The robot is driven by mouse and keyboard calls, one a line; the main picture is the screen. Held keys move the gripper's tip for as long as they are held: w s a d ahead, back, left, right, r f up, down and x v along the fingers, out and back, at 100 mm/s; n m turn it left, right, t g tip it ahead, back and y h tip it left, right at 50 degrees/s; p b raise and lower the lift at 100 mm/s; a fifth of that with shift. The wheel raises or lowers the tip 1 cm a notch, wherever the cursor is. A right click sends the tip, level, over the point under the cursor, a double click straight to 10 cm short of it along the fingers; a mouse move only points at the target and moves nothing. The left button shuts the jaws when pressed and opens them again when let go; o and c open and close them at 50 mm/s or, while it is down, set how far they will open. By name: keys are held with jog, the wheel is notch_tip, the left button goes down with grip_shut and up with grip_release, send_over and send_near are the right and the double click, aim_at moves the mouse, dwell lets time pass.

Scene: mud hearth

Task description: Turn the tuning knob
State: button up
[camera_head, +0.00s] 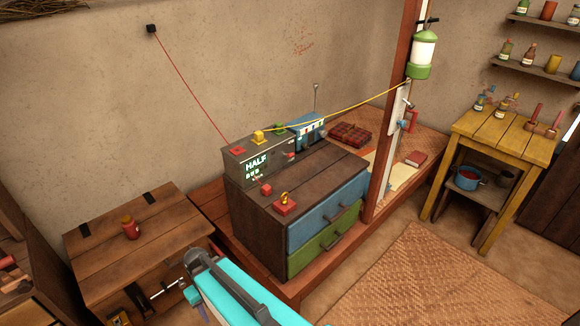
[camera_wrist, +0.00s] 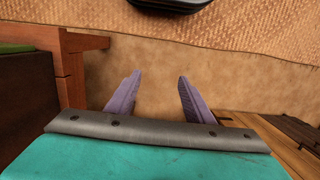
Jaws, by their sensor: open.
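A blue radio (camera_head: 308,124) with a thin upright antenna stands at the back of the dark wooden dresser. A grey box (camera_head: 258,162) with a lit green display reading "HALF" stands in front of it, with red, yellow and green blocks on top. A small reddish knob-like part shows near the box's right end. I cannot tell which part is the tuning knob. My gripper (camera_wrist: 157,88) shows in the wrist view, with two purple fingers apart and nothing between them. It points at bare floor and the woven mat, away from the radio.
The dresser (camera_head: 325,165) has blue and green drawers and carries a small padlock on a red base (camera_head: 285,205). A red post (camera_head: 388,150) rises to its right. A yellow cord runs to a green lantern (camera_head: 420,55). A wooden chest (camera_head: 165,235) stands left. Woven mat (camera_head: 440,270) is clear.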

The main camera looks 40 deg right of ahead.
jog(key=s+f+g+b, duration=0.2)
jog(key=s+f+b, duration=0.5)
jog(key=s+f, duration=0.3)
jog(key=s+a+f+g+b, duration=0.1)
jog(key=s+f+b, duration=0.6)
jog(key=f, duration=1.1)
jog(key=s+g, duration=0.1)
jog(key=s, duration=0.2)
jog(key=shift+s+a+f+b, duration=0.2)
jog(key=shift+a+f+b, duration=0.05)
jog(key=shift+a+b, duration=0.1)
jog(key=c, duration=0.4)
